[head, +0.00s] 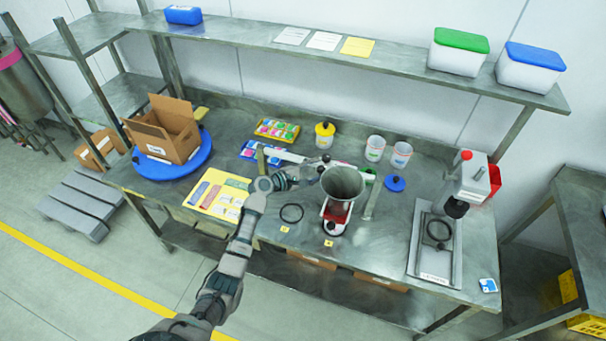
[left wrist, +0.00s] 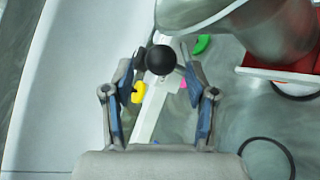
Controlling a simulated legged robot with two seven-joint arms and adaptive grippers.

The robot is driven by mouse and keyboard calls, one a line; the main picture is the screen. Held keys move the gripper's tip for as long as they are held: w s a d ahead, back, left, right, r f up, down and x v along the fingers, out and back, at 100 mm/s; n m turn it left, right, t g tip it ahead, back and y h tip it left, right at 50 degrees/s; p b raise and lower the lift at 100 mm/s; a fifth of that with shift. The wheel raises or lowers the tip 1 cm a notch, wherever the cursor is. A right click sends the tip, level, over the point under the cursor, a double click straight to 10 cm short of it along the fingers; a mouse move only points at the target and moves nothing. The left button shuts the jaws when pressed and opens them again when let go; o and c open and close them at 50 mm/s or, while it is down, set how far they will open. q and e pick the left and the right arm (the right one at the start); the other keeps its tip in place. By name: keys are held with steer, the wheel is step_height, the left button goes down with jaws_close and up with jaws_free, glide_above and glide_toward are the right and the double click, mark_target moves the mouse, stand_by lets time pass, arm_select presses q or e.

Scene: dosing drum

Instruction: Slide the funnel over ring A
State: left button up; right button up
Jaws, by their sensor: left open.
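The grey metal funnel (head: 343,183) stands above a red and white base (head: 336,212) near the middle of the bench; it also shows in the left wrist view (left wrist: 283,32). A black ring (head: 291,213) lies flat on the bench left of the funnel, apart from it, and shows in the left wrist view (left wrist: 268,158). Small yellow labels lie in front of the ring and the base; their letters are too small to read. My left gripper (head: 312,174) is open, left of the funnel. In the left wrist view, a black ball knob (left wrist: 161,60) lies between its fingertips.
A white bar (head: 292,155) runs behind my gripper. A yellow sheet with colored cards (head: 219,194) lies left, and a cardboard box (head: 164,131) on a blue disc behind it. White cups (head: 375,148) stand behind the funnel. A dispenser stand (head: 466,190) is at right.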

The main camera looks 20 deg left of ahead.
arm_select(q)
steer(key=v, duration=1.1)
steer(key=s+d+f+m+g+y, duration=0.25)
steer(key=s+d+f+m, duration=0.2)
steer(key=s+f, duration=0.4)
steer(key=s+d+f+m+g+y, duration=0.2)
steer(key=s+d+f+m+g, duration=0.1)
steer(key=s+f+m, duration=0.45)
steer(key=s+a+f+m+g+y, duration=0.1)
steer(key=s+m+g+y, duration=0.15)
steer(key=s, duration=0.85)
steer(key=s+f+m+g+y, duration=0.1)
steer(key=s+m+y, duration=0.25)
steer(key=s, duration=0.85)
step_height(320, 180, down, 31)
steer(key=s+g+b, duration=0.1)
steer(key=s+b, duration=0.2)
steer(key=s+a+f+m+g+b, duration=0.1)
steer(key=s+a+f, duration=0.3)
steer(key=s+f, duration=1.2)
steer(key=shift+h+b, duration=0.3)
steer(key=shift+h, duration=0.05)
arm_select(e)
steer(key=f, duration=0.2)
steer(key=d+f, duration=0.1)
steer(key=f, duration=0.1)
steer(key=shift+d+f, duration=0.15)
steer(key=shift+f, duration=0.25)
